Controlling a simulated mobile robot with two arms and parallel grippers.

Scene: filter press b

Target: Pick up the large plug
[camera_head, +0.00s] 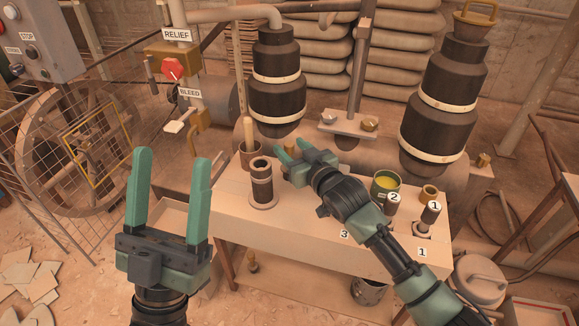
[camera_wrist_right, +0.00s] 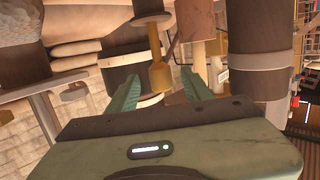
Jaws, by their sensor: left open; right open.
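A plug-like piece with a brass stem and knob (camera_wrist_right: 159,72) and a dark grey body (camera_wrist_right: 152,18) shows upside down between the fingers in the right wrist view; I take it for the large plug. In the head view it is mostly hidden by my right gripper (camera_head: 288,155). My right gripper is open at the back of the white table, its fingers (camera_wrist_right: 160,92) on either side of the brass part. I cannot tell whether they touch it. My left gripper (camera_head: 171,195) is open and empty, left of the table with fingers pointing up.
A dark banded cylinder (camera_head: 262,184) and a cup with a wooden handle (camera_head: 250,158) stand left of my right gripper. A green can (camera_head: 385,184) and smaller plugs labelled 2 and 1 (camera_head: 431,213) stand at right on the table (camera_head: 290,228). Large black columns (camera_head: 276,95) rise behind.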

